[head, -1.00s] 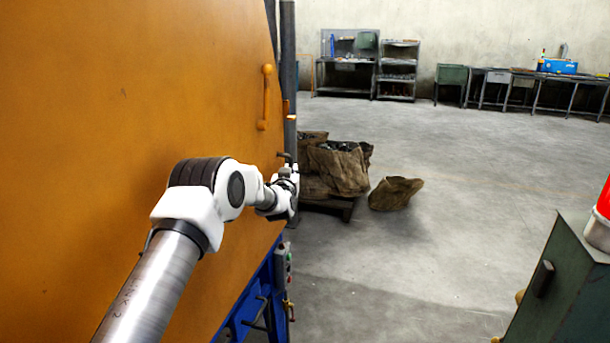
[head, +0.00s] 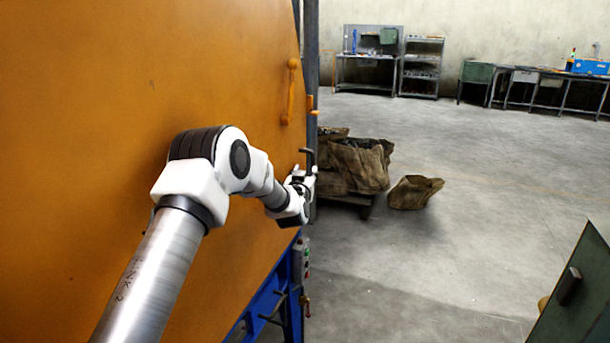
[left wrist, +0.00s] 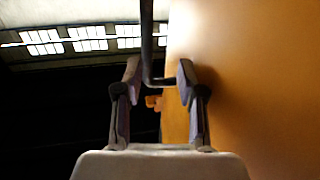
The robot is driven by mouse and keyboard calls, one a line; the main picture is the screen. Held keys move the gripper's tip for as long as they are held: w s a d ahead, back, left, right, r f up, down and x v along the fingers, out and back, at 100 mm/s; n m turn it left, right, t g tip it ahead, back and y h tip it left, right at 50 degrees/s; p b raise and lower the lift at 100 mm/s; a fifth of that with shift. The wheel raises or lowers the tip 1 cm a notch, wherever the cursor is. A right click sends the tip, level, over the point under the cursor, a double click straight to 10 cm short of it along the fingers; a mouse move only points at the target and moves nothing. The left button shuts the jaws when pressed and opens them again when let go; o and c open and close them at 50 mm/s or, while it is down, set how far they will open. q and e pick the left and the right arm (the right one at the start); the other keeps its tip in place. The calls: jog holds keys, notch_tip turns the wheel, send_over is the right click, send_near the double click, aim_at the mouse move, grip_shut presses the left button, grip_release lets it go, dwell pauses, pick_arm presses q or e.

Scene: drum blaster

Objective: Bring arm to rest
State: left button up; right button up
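My left arm reaches along the big orange door (head: 80,120) of the machine. My left gripper (head: 308,178) is at the door's far edge, just below a dark bar handle (head: 308,155). In the left wrist view the two fingers of my left gripper (left wrist: 157,80) stand apart, so it is open. The dark bent handle (left wrist: 147,40) comes down from the top and its lower bend shows between the fingertips. I cannot tell whether the fingers touch it. My right gripper is in neither view.
An orange lever handle (head: 290,92) is on the door above my gripper. A control box (head: 301,258) and blue frame (head: 265,310) are below. Sacks (head: 358,165) stand on a pallet beyond. A green cabinet (head: 575,300) is at the lower right. Floor between is clear.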

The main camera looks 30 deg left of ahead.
pick_arm(q)
jog(key=shift+v, duration=1.1)
jog(key=shift+w+d, duration=0.1)
jog(key=shift+d, duration=0.1)
jog(key=shift+r, duration=0.1)
